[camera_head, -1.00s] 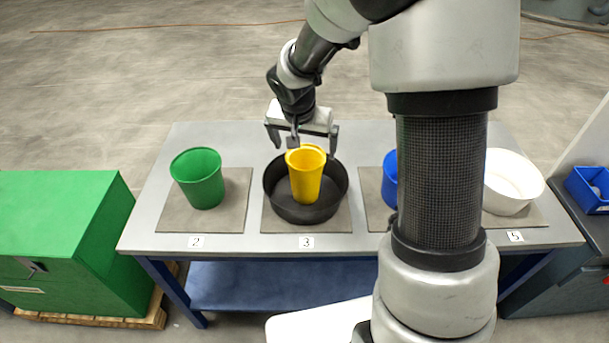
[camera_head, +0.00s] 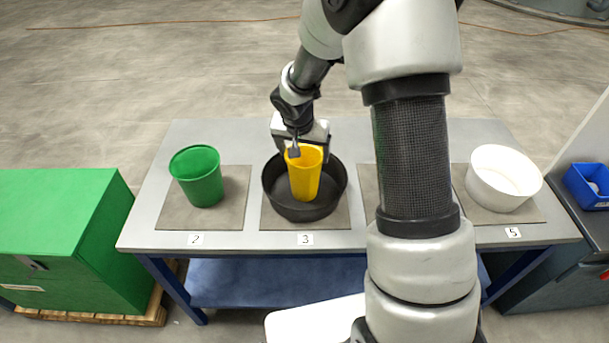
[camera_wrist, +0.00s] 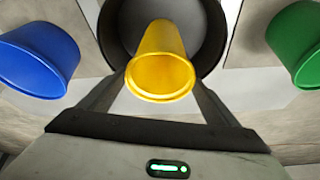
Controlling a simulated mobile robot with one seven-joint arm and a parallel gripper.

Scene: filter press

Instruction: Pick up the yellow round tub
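The yellow round tub (camera_head: 305,178) stands upright inside a round black pan on the table, at the mat marked 3. In the wrist view the tub (camera_wrist: 160,65) is centred between my fingers, its rim towards the camera. My gripper (camera_head: 305,150) is at the tub's rim, from behind it in the head view. In the wrist view, one finger of my gripper (camera_wrist: 161,90) is on each side of the rim. The fingers are open and close to the tub; whether they touch it I cannot tell. The tub hides part of the fingers in the head view.
The black pan (camera_head: 279,198) surrounds the tub. A green tub (camera_head: 197,178) stands to the left and a white bowl (camera_head: 503,180) to the right. A blue tub (camera_wrist: 38,60) shows in the wrist view, hidden behind my arm in the head view. The grey table (camera_head: 230,135) is clear at the back.

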